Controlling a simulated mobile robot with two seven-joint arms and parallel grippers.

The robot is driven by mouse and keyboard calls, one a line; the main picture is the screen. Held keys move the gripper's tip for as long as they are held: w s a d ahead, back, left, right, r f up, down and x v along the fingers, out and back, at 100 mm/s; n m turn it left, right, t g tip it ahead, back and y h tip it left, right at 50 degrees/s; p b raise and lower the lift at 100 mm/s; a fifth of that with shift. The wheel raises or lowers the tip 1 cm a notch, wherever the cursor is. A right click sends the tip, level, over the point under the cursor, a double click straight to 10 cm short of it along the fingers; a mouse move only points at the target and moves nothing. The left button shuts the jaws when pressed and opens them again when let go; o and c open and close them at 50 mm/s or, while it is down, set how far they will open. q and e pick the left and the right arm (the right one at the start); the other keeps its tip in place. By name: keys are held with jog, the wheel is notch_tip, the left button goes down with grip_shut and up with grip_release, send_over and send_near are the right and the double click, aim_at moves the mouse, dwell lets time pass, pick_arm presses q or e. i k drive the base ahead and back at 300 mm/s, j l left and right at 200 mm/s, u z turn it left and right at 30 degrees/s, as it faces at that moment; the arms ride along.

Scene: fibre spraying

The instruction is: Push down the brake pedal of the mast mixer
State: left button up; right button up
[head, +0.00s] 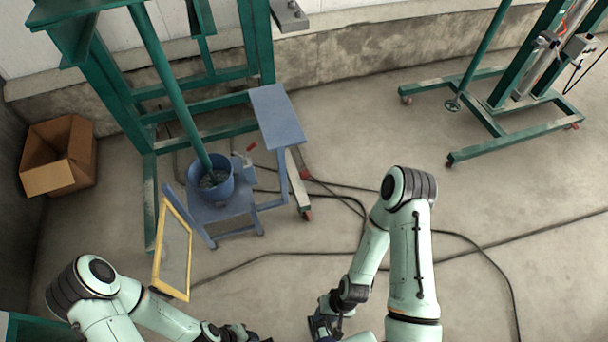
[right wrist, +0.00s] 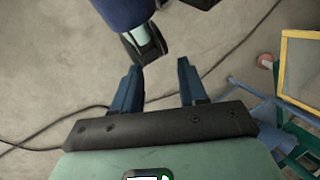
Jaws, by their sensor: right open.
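A wheeled green frame with a mast and a slanted shaft ending in a small disc, which looks like the mast mixer (head: 490,118), stands at the upper right in the head view. Small red parts show at its casters (head: 450,162); which of them is the brake pedal is too small to tell. My right gripper (head: 325,325) is at the bottom centre, far from it. In the right wrist view its two blue fingers (right wrist: 160,75) are apart with nothing between them. My left gripper (head: 245,335) is at the bottom edge, its fingers unclear.
A blue bucket (head: 212,183) stands on a blue trolley (head: 277,118) by a large green frame at the left. A yellow-framed screen (head: 160,255) leans there. A cardboard box (head: 60,155) is in the corner. Dark cables (head: 470,243) cross the floor.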

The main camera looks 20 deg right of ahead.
aim_at(305, 174)
jog(key=i+l+z, duration=0.15)
jog(key=l+z, duration=0.3)
jog(key=i+l+z, duration=0.15)
jog(key=z, duration=0.25)
jog(key=i+l+z, duration=0.25)
jog(key=z, duration=0.2)
jog(key=i+l+z, duration=0.25)
jog(key=z, duration=0.15)
jog(key=i+u, duration=0.35)
jog(key=i+l+u, duration=0.2)
jog(key=u, duration=0.15)
jog(key=i+l+u, duration=0.2)
jog(key=u, duration=0.15)
jog(key=i+u, duration=0.15)
jog(key=u, duration=0.25)
jog(key=i+l+u, duration=0.1)
jog(key=u, duration=0.3)
jog(key=i+l+u, duration=0.1)
jog(key=u, duration=0.35)
jog(key=i+l+u, duration=0.1)
jog(key=u, duration=0.3)
jog(key=i+l+u, duration=0.1)
jog(key=u, duration=0.35)
jog(key=l+u, duration=0.3)
jog(key=u, duration=0.15)
jog(key=i+l+u, duration=0.1)
jog(key=l+u, duration=0.2)
jog(key=u, duration=0.15)
jog(key=l+u, duration=0.5)
